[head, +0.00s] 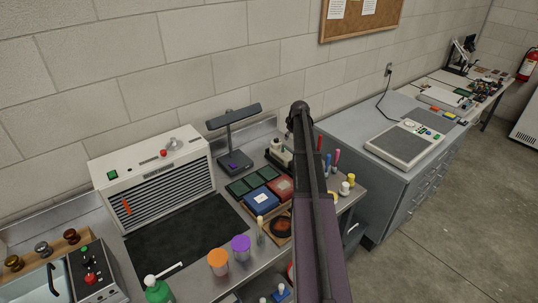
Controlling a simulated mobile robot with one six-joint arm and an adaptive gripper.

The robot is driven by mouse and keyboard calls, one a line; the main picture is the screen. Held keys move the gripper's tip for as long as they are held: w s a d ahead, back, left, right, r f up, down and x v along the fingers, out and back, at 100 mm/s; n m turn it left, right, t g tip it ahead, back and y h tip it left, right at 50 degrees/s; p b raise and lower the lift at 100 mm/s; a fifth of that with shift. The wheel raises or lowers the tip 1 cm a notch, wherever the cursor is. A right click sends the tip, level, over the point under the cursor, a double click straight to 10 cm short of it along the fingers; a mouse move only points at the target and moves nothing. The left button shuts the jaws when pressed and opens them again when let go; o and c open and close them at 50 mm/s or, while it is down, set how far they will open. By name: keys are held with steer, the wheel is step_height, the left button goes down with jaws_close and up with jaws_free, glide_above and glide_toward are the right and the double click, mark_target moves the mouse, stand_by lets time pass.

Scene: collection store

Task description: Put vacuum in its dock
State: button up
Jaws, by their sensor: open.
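I cannot single out the vacuum or its dock with certainty. A small pale and dark device (279,153) stands at the back of the steel bench, partly hidden behind my arm. A black stand with a flat bar head (234,160) is to its left, near the wall. My own dark and purple arm rises through the middle of the view and covers part of the bench. My gripper does not show.
A white louvred box (152,178) and a black mat (178,240) take up the left bench. Colored trays (262,200), orange-lidded (218,260) and purple-lidded (241,246) jars, and a green bottle (158,290) crowd it. A grey cabinet (385,185) stands right; the floor (450,235) there is clear.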

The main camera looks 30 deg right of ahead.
steer(key=s+a+f+g+y, duration=0.1)
steer(key=s+a, duration=0.4)
steer(key=a, duration=0.8)
steer(key=s+a+g, duration=0.1)
steer(key=s+a, duration=0.3)
steer(key=a, duration=0.9)
steer(key=s+a+f+g+y, duration=0.1)
steer(key=s+a, duration=0.4)
steer(key=a, duration=0.8)
steer(key=s+a+m+g, duration=0.1)
steer(key=s+a+g, duration=0.1)
steer(key=s+a, duration=0.9)
steer(key=shift+s+a, duration=0.15)
steer(key=shift+s, duration=0.25)
step_height(320, 180, down, 7)
steer(key=b, duration=0.7)
